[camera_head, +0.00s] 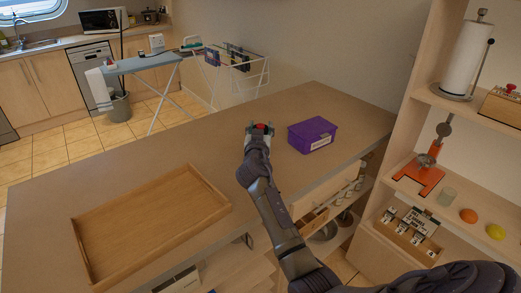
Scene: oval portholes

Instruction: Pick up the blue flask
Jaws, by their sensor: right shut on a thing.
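My right arm comes in from the lower right and reaches over the brown counter (258,92). My right gripper (259,130) is over the middle of the counter, left of the purple box. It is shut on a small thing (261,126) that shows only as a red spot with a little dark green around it. The gripper hides most of this thing, so I cannot tell whether it is the blue flask or whether it touches the counter. No blue flask shows clearly anywhere else. My left gripper is not in view.
A purple box (312,134) stands right of the gripper. An empty wooden tray (205,219) lies on the counter at the left. A wooden shelf unit (398,186) with a paper roll (467,57) and an orange stand (418,175) rises at the right. The counter's far left part is clear.

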